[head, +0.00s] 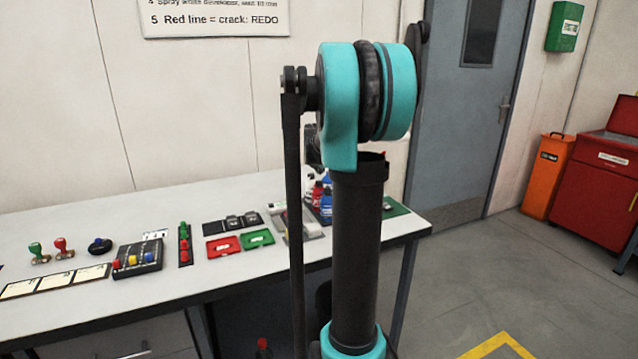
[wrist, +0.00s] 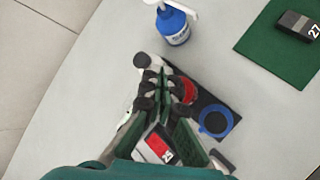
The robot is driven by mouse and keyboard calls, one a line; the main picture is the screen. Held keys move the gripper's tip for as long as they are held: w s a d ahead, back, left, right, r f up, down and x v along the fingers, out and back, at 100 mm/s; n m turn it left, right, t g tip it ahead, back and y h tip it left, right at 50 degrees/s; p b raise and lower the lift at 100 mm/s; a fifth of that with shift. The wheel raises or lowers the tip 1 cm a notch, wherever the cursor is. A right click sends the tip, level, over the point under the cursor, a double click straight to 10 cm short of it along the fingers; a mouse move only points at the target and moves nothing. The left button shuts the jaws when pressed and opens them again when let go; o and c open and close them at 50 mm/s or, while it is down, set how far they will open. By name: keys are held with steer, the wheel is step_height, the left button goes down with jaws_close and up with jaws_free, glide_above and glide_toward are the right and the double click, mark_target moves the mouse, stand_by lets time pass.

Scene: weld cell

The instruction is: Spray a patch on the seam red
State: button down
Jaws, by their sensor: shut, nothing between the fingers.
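My gripper (wrist: 158,85) is shut and empty in the wrist view, above the bench. A red round object (wrist: 187,90), perhaps a spray can seen from above, stands just right of the fingertips, partly hidden by them. A blue bottle with a white spray top (wrist: 174,28) stands beyond the fingertips. A grey block marked 25 (wrist: 157,147) with a red area shows between the finger links, partly covered. Another block marked 27 (wrist: 294,24) lies on a green mat (wrist: 270,50). I cannot make out a seam on either block. In the head view my arm hides the gripper.
A blue ring-shaped object (wrist: 215,121) sits on a dark tray (wrist: 205,98). The bench (head: 210,297) carries stamps, a button box (head: 137,258), a red tray (head: 223,246) and a green tray (head: 257,239). An orange bin (head: 548,175) and a red cabinet stand on the right.

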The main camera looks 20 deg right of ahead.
steer(key=shift+r, duration=1.95)
steer(key=shift+s, duration=0.1)
